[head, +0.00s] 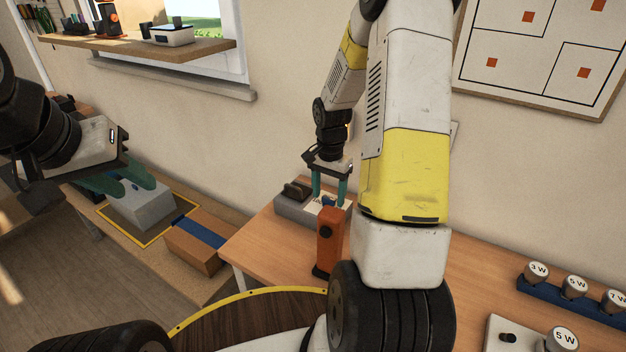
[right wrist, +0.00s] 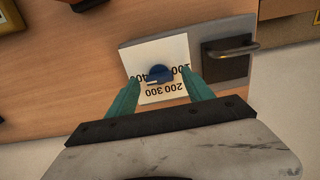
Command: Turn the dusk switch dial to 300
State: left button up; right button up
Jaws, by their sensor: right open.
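The dusk switch is a grey box (head: 290,208) on the wooden table in the head view. In the right wrist view its white face (right wrist: 176,48) carries numbers, with 200 and 300 printed below the blue dial (right wrist: 159,74). A number reading like 400 is at the dial's left, and another, partly unclear, at its right. I cannot tell surely where the dial points. My right gripper (right wrist: 161,78) is open, its teal fingers on either side of the dial, apparently apart from it. It also shows in the head view (head: 329,188). My left gripper (head: 122,182) is open and empty at the left.
An orange device (head: 328,240) stands in front of the switch. A dark metal handle (right wrist: 230,48) is beside its face. A grey box (head: 143,207) and a brown box with a blue band (head: 194,247) lie at lower left. A blue rack (head: 570,302) with labelled knobs is at right.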

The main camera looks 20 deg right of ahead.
jog(key=shift+f, duration=0.25)
jog(key=shift+c, duration=0.4)
grip_shut()
jog(key=shift+n, duration=0.4)
jog(key=n, duration=1)
jog(key=shift+n, duration=0.4)
